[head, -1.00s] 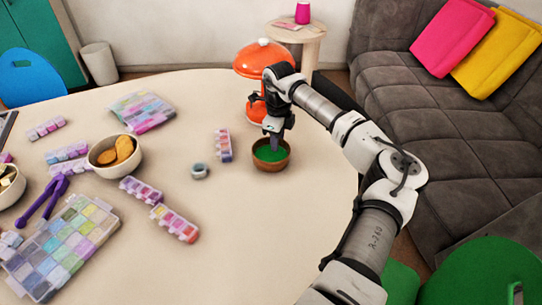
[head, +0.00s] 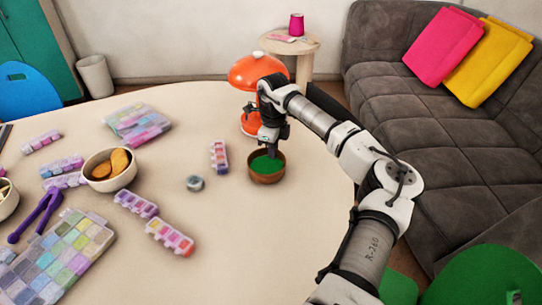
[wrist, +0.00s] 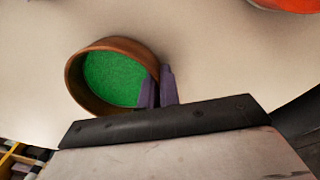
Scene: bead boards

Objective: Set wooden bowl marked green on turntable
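The wooden bowl marked green (head: 267,178) is round and brown with a green inside. It is on the cream table near its right side. My gripper (head: 272,148) is over its far rim. In the wrist view the bowl (wrist: 88,98) is at left centre. The two purple fingers of my gripper (wrist: 157,88) are close together with the bowl's rim between them, one inside and one outside. They look shut on the rim. I cannot tell whether the bowl is lifted. I can make out no turntable in these frames.
A small grey round tin (head: 195,183) and a bead strip (head: 219,157) are left of the bowl. An orange lamp (head: 258,72) stands behind my gripper. A cream bowl with brown pieces (head: 110,169), bead boxes (head: 70,245) and a purple tool (head: 37,215) fill the left. The table's front middle is clear.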

